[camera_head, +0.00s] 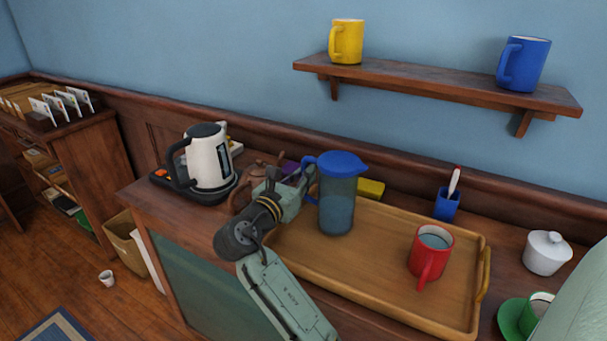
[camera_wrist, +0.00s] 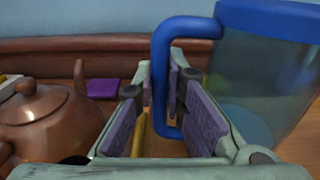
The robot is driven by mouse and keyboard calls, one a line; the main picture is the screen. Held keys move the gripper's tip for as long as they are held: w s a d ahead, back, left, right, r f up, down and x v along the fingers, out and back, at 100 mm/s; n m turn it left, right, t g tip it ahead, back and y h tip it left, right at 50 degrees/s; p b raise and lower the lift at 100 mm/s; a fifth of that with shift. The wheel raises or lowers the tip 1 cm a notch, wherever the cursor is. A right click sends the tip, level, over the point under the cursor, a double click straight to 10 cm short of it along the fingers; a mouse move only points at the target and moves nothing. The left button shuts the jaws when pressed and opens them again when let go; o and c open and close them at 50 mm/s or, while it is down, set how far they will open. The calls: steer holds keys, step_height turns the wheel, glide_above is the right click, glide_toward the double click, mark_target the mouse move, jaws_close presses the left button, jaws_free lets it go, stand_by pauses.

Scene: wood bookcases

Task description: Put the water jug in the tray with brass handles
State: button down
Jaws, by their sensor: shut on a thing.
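The water jug (camera_head: 337,205) is clear with a blue lid and blue handle, and it is upright. My gripper (camera_head: 307,178) is shut on its handle from the left. In the wrist view the blue handle (camera_wrist: 160,75) stands between the fingertips (camera_wrist: 161,92), with the jug body (camera_wrist: 262,85) to the right. The wooden tray (camera_head: 375,285) has a brass handle (camera_head: 485,275) at its right end; its left end is partly hidden by my arm. The jug appears over the tray's back-left part; I cannot tell whether its base touches the tray.
A red mug (camera_head: 430,255) stands in the tray's right part. A kettle (camera_head: 208,160) and brown teapot (camera_wrist: 45,115) are to the left. A blue holder (camera_head: 446,204), white sugar bowl (camera_head: 547,253) and green cup (camera_head: 538,305) are right. A shelf (camera_head: 430,83) hangs above.

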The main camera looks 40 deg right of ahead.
steer(key=shift+f, duration=0.1)
steer(key=c, duration=2.1)
jaws_free()
steer(key=shift+f, duration=0.1)
steer(key=o, duration=0.4)
steer(key=shift+o, duration=0.2)
